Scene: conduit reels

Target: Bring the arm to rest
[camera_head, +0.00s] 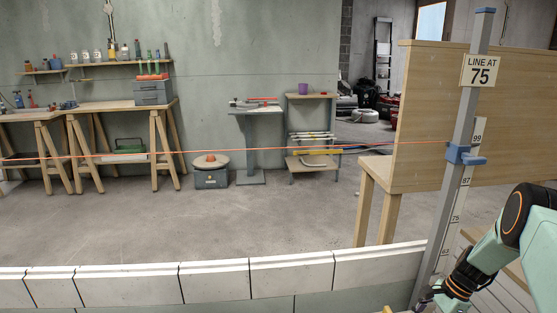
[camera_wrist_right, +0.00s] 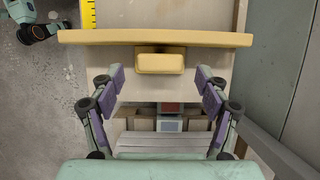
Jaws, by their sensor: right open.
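My right arm (camera_head: 500,240) comes in at the lower right of the head view, pale green with black joints and orange rings. Its hand reaches down to the foot of the grey post. In the wrist view my right gripper (camera_wrist_right: 160,80) is open, its purple-padded fingers wide apart with nothing held. A yellow block (camera_wrist_right: 160,62) under a long yellow bar (camera_wrist_right: 150,38) shows between and beyond the fingertips; I cannot tell how far off.
The grey post (camera_head: 467,110) carries a "LINE AT 75" sign (camera_head: 481,71) and a blue slider (camera_head: 462,155) between marks 99 and 87. A red line (camera_head: 240,150) runs to it. A white-block wall (camera_head: 220,280) crosses the front. A wooden panel (camera_head: 430,100) stands right. The floor beyond is open.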

